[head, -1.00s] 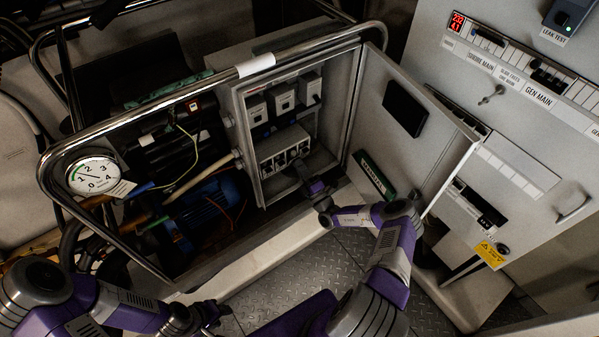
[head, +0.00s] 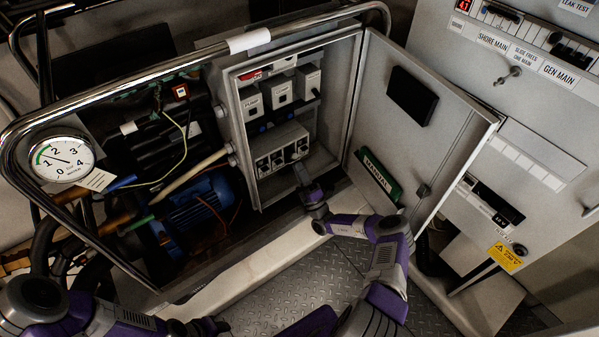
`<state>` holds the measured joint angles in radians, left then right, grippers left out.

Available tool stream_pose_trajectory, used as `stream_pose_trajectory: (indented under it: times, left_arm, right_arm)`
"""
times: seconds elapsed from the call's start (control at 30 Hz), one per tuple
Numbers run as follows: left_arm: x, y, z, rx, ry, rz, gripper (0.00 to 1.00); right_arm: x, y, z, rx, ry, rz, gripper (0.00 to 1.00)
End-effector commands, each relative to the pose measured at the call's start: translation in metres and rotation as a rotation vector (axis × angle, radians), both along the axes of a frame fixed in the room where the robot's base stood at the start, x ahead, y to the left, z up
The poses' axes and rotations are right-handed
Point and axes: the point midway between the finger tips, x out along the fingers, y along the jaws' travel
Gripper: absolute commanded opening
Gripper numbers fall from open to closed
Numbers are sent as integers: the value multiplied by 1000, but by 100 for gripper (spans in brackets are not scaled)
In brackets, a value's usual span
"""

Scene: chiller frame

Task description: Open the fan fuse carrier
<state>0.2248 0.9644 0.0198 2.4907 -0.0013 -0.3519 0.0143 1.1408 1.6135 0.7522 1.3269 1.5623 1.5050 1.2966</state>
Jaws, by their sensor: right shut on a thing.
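The open grey electrical box (head: 242,140) holds a light grey fuse block (head: 277,142) low inside, with several dark-fronted carriers in a row.
The box door (head: 425,130) stands open at right, with a green manual (head: 376,174) on its inside. Three breakers (head: 280,90) sit above the fuse block. A metal rail (head: 150,75) crosses above the box. A pressure gauge (head: 62,159) is at left.

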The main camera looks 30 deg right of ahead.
Motion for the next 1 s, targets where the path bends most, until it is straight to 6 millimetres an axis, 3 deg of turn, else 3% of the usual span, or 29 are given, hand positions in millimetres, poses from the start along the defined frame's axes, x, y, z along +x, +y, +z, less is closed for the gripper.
stream_pose_trajectory:
  times: [0.47,0.5,0.63,1.0]
  left_arm:
    - [0,0,-1,0,0,0,43]
    - [0,0,-1,0,0,0,43]
    - [0,0,-1,0,0,0,43]
    - [0,0,1,0,0,0,43]
  right_arm:
    - [0,-1,0,0,-7,-2,0]
    - [0,-1,0,0,-7,-2,13]
    - [0,-1,0,1,-7,-1,33]
    - [-9,-1,-9,1,-5,-2,33]
